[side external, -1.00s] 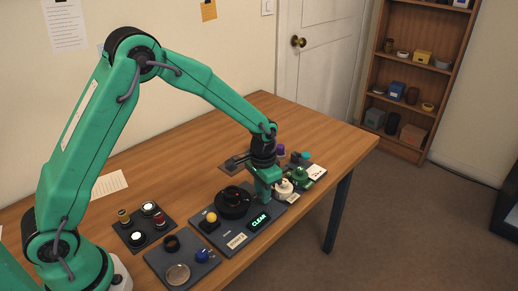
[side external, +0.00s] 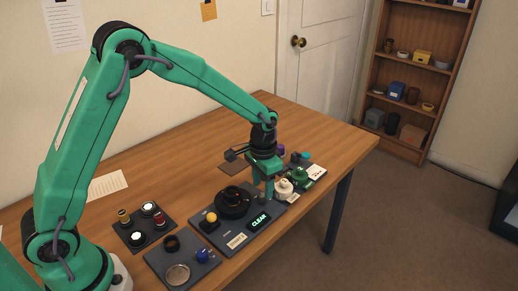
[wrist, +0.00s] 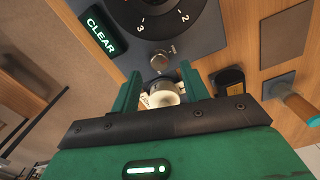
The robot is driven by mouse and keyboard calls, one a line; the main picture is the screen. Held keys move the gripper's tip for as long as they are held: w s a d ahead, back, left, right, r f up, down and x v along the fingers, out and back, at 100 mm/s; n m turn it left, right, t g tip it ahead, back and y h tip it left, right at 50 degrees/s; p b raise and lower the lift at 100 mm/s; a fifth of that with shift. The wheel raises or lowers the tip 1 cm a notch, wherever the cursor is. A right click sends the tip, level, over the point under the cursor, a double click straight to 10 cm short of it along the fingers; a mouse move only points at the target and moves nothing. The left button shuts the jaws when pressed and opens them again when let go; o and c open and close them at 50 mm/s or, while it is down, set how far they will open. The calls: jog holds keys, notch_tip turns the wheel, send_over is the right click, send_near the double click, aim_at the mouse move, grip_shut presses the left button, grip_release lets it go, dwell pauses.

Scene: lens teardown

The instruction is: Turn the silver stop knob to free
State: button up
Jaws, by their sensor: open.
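The silver stop knob (wrist: 160,59) shows in the wrist view on the dark panel (wrist: 205,38), just below the numbered black dial (wrist: 165,15). In the side view I cannot make the knob out clearly near my fingers. My gripper (wrist: 158,76) is open, its two green fingers pointing toward the knob. The knob lies just beyond the fingertips, between their lines, and appears untouched. A cream round part (wrist: 164,95) shows between the fingers. In the side view my gripper (side external: 267,194) is over the right part of the panel, beside the black dial (side external: 233,203).
A lit CLEAR display (side external: 260,220) sits in front of the dial. A cream part (side external: 284,187) and a green part (side external: 301,175) stand close right of my gripper. A yellow knob (side external: 211,217) is left of the dial. Dark trays (side external: 130,237) with parts lie further left.

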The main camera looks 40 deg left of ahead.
aim_at(261, 195)
notch_tip(261, 195, up, 5)
dwell(0.4)
jog(key=shift+r, duration=0.15)
jog(key=s+a+r+n+t, duration=0.1)
jog(key=s+a+r+t, duration=0.25)
jog(key=s+r, duration=0.8)
jog(key=s+a+r+n+t, duration=0.1)
jog(key=s, duration=0.5)
jog(key=s+a+r+t, duration=0.1)
jog(key=s+a+r, duration=0.1)
jog(key=s, duration=0.5)
jog(key=shift+a+n, duration=0.3)
jog(key=shift+n, duration=0.1)
